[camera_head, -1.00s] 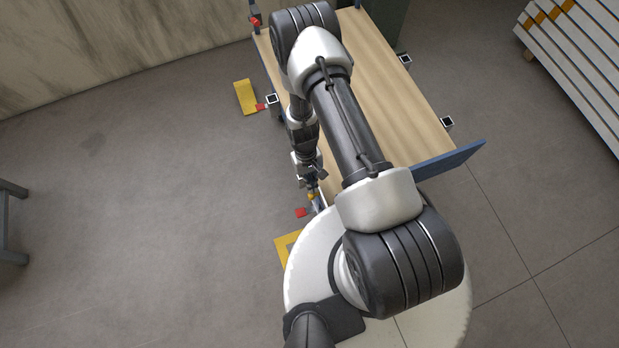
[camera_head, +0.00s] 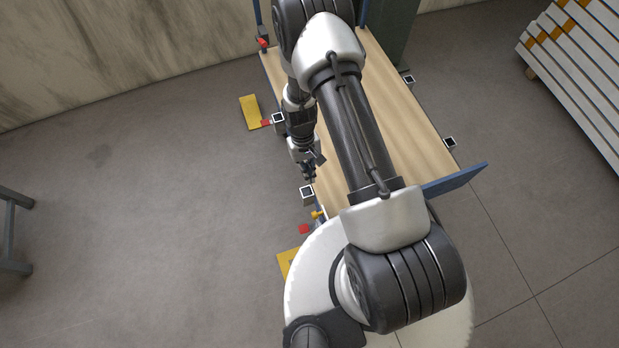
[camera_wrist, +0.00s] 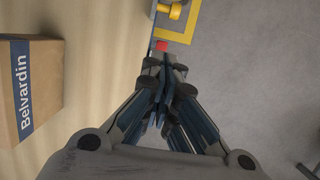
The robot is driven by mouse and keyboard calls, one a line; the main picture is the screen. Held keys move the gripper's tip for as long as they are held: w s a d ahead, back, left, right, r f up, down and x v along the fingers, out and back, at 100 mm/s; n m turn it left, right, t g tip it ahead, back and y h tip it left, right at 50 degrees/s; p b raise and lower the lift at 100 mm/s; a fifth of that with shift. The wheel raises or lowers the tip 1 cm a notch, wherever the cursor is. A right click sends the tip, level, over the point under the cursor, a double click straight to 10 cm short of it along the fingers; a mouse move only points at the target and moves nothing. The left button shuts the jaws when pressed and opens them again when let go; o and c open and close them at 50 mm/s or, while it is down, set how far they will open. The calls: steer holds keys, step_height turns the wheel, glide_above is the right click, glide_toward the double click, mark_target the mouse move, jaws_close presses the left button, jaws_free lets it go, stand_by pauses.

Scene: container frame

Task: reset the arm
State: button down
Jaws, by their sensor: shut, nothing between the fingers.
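My gripper (camera_head: 311,174) hangs over the left edge of the wooden deck (camera_head: 400,110) in the head view, just above a square post (camera_head: 307,192) in the picture. In the wrist view my gripper (camera_wrist: 168,66) points toward the top, fingers together with nothing between them. A red part (camera_head: 304,228) and a yellow knob (camera_head: 317,214) sit below it at the deck's near left corner. The red part (camera_wrist: 161,46) shows right beyond the fingertips in the wrist view; I cannot tell the gap.
A cardboard box (camera_wrist: 50,85) marked "Belvardin" lies at the left in the wrist view. A blue panel (camera_head: 455,180) edges the deck's near right. Yellow floor markings (camera_head: 250,112) lie left of the deck. Stacked white boards (camera_head: 580,60) stand far right. The left floor is largely clear.

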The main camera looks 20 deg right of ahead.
steer(key=shift+w+r, duration=0.1)
steer(key=shift+r, duration=0.1)
stand_by(0.5)
step_height(320, 180, up, 30)
steer(key=w+t, duration=0.2)
steer(key=t, duration=0.2)
steer(key=s+r+t, duration=0.3)
steer(key=s+r, duration=1.3)
steer(key=s, duration=0.1)
steer(key=shift+s+a+r+t, duration=0.25)
steer(key=shift+a+t, duration=0.1)
steer(key=shift+t, duration=0.05)
